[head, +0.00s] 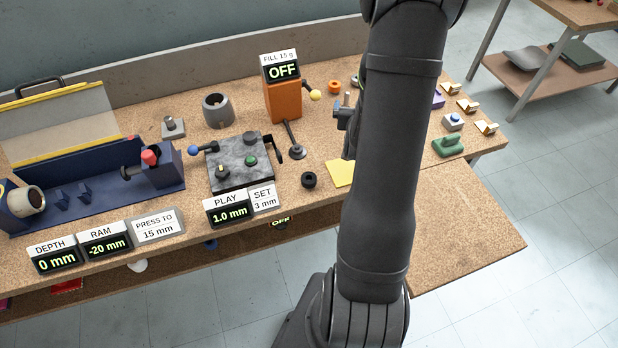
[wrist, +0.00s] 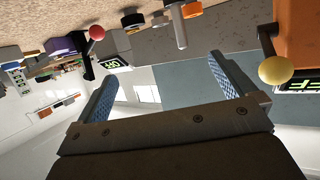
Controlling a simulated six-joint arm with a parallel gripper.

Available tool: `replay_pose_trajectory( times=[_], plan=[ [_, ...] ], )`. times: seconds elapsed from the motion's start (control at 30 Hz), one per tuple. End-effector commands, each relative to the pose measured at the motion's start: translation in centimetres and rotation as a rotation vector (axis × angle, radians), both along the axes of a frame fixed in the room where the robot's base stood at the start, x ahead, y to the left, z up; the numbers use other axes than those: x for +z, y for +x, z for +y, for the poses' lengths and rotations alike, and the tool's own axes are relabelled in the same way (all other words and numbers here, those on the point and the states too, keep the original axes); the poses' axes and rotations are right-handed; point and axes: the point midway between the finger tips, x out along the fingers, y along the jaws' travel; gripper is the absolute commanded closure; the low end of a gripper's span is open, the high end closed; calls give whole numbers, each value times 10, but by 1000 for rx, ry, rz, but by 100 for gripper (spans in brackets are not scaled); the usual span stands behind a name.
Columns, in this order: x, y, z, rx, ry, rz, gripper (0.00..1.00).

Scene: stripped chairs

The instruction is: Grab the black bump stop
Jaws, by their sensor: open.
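A small black ring-like piece (head: 309,180), which looks like the bump stop, lies on the bench top near the front edge, right of the SET 3 mm sign. I do not make it out in the wrist view. My gripper (wrist: 162,68) is open, with two blue-padded fingers and nothing between them. In the head view my arm hides most or all of the gripper, and it appears to be right of the black piece and apart from it.
An orange box (head: 283,100) with a yellow-ball lever stands behind the black piece. A grey-topped fixture (head: 240,165) with levers is to its left, and a yellow pad (head: 340,173) to its right. Bare bench surrounds the piece.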

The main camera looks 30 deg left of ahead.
Motion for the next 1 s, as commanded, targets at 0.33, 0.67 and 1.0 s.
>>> replay_pose_trajectory(
  times=[0.33,0.67,1.0],
  plan=[
    [0,0,0,0,0,0,38],
    [1,-3,9,24,-32,44,38],
    [10,-42,48,189,-251,329,38]
  ],
)
